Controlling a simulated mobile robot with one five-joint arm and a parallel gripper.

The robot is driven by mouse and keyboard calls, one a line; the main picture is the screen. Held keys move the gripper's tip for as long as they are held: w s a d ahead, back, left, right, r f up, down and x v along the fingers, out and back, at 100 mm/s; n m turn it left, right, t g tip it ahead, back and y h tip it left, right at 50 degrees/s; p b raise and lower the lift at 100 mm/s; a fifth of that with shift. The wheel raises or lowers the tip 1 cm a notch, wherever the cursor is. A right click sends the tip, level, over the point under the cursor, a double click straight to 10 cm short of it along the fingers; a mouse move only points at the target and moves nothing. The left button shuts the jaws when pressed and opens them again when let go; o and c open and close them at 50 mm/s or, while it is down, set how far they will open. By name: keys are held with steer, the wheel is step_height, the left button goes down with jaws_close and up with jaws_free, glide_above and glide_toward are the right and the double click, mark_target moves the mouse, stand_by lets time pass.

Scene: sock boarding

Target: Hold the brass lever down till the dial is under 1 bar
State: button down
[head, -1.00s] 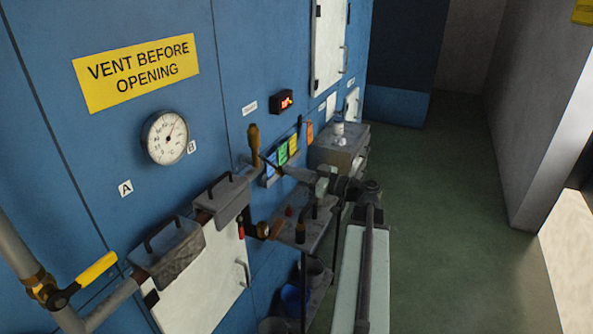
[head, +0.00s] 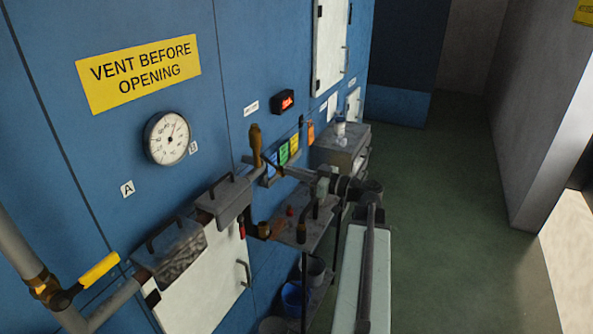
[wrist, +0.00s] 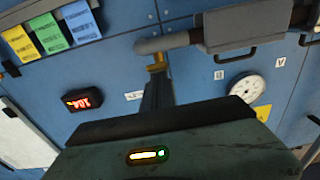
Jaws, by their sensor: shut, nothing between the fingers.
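The brass lever (head: 255,146) stands upright on the blue wall, right of the dial. Its brass part shows in the wrist view (wrist: 157,64) just beyond my fingertips. The round white dial (head: 167,138) is on the wall under the yellow sign; its needle points to the upper right, but the figures are too small to read. The dial also shows in the wrist view (wrist: 248,88). My gripper (head: 268,163) is shut and empty, its tips close to the lever's lower part. I cannot tell whether they touch it.
A yellow-handled valve (head: 98,270) is on the pipe at lower left. Grey covered boxes (head: 224,202) stick out below the dial. A red-lit display (head: 284,102) and coloured cards (head: 289,150) are on the wall. A shelf (head: 312,232) stands below my arm. The green floor at right is clear.

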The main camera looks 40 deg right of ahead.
steer(key=v, duration=1.1)
steer(key=shift+s+d+r, duration=0.25)
steer(key=shift+s+r, duration=0.05)
steer(key=shift+r, duration=0.2)
